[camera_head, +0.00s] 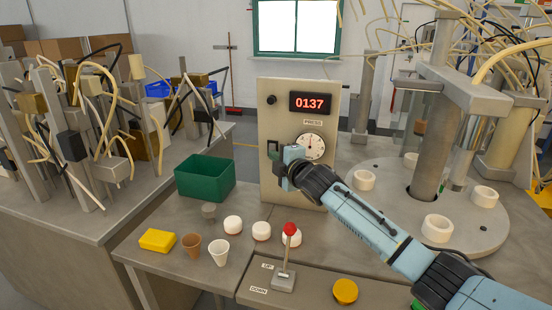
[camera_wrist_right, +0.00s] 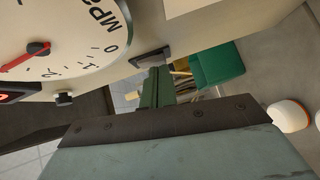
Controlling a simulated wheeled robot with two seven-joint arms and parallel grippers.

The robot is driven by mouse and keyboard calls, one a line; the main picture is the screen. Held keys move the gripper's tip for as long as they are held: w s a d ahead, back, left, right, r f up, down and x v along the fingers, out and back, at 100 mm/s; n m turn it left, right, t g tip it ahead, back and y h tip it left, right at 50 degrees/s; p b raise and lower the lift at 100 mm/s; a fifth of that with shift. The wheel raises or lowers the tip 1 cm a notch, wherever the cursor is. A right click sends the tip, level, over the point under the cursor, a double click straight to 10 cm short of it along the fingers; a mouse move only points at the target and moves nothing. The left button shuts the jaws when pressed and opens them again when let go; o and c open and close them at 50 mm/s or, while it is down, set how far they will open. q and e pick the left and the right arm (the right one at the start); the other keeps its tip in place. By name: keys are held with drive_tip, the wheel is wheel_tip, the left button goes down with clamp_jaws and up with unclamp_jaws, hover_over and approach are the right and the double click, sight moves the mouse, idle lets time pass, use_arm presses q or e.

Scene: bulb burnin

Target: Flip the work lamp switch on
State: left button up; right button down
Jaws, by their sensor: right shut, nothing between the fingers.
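A grey control panel (camera_head: 267,190) stands upright at the back of the table. A small black switch (camera_head: 272,147) sits on its face, left of the round gauge (camera_head: 310,147); the switch (camera_wrist_right: 150,56) also shows in the right wrist view. I cannot read a label on it or tell its position. My right gripper (camera_head: 277,161) is shut and empty, with its tips close to the switch's lower part. In the wrist view the dark green fingers (camera_wrist_right: 155,88) end just by the switch; I cannot tell if they touch. My left gripper is out of view.
A green bin (camera_head: 205,178) stands to the left. A red-topped lever (camera_head: 290,230), white-topped pieces, cups and a yellow block (camera_head: 157,240) occupy the front. A round turntable (camera_head: 475,235) is right.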

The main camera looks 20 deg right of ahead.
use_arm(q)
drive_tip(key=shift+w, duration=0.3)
